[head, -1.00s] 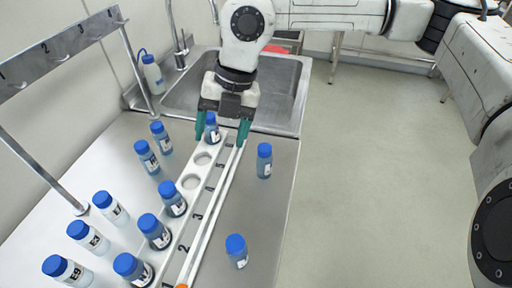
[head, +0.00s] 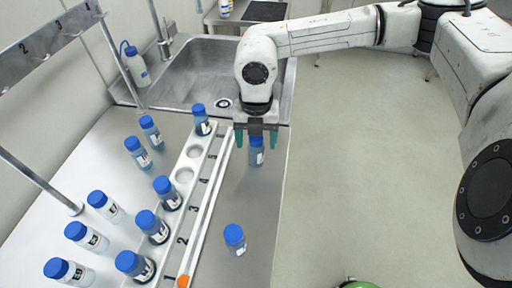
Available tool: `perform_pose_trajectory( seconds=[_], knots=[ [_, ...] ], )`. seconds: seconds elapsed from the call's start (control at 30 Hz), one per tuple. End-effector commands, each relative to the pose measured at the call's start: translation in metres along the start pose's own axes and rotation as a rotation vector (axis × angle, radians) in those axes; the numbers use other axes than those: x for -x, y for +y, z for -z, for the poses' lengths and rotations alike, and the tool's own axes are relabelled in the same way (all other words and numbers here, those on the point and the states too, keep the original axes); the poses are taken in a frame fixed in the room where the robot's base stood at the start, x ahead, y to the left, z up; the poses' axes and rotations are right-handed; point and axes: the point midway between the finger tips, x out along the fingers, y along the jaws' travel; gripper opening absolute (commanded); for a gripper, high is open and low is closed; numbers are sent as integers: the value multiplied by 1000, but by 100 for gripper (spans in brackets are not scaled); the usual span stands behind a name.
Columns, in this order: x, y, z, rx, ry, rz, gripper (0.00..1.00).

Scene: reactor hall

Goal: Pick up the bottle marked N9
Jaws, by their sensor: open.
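My gripper (head: 256,139) is open, pointing down, with its green fingers on either side of the blue cap of a bottle (head: 256,157) on the bench right of the rack. Whether the fingers touch it I cannot tell. This bottle's label is too small to read. Another blue-capped bottle (head: 236,240) stands alone nearer the front. Several more stand in the white rack (head: 175,196), such as one at its far end (head: 202,120). Others stand left of it, including bottles at the front left (head: 69,271) and behind (head: 138,152). I cannot make out N9 on any label.
The steel bench (head: 262,205) is clear between the two bottles right of the rack. A sink (head: 200,78) lies behind, with a wash bottle (head: 136,68) beside it. A numbered metal rail (head: 50,40) stands at left. Open floor lies right of the bench.

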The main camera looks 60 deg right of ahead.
Motion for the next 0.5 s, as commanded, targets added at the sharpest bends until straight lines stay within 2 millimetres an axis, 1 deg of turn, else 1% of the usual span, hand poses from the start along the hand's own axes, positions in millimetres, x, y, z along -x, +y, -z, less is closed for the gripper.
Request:
perform_pose_trajectory(
  seconds=[0.1, 0.2, 0.43, 0.5],
  knots=[
    [-14, 0, 0, 0, 2, -1, 74],
    [-20, 0, 0, 0, 1, 0, 74],
    [-22, 0, 0, 1, 0, 0, 74],
    [-22, 0, 0, 1, 0, 0, 68]
  ],
)
